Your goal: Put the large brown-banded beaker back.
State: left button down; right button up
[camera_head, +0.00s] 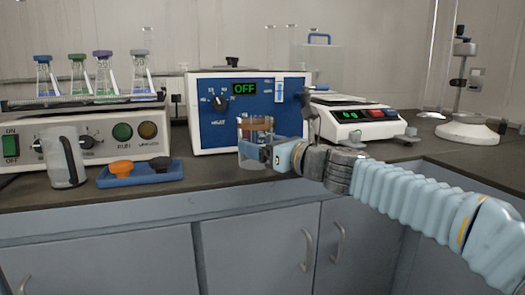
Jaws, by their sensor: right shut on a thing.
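The large brown-banded beaker (256,125) is a clear beaker with a brown band near its top. It stands upright in front of the blue-faced device at the middle of the counter. My right gripper (262,152) comes in from the right and is shut on the beaker, its jaws covering part of the lower side. I cannot tell whether the beaker's base touches the counter. My left gripper does not show.
A blue-faced box (215,130) reading OFF stands behind the beaker. To the left are a grey jug (66,168), a blue tray (160,174) with orange and dark knobs, and a shaker (95,132) bearing several flasks. A balance (350,115) stands right.

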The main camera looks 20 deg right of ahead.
jog(key=o, duration=1.5)
jog(key=shift+f, duration=0.1)
jog(key=shift+s, duration=0.1)
jog(key=v, duration=1.1)
jog(key=shift+s+d+p, duration=0.2)
jog(key=shift+s+p, duration=0.1)
jog(key=shift+s, duration=0.05)
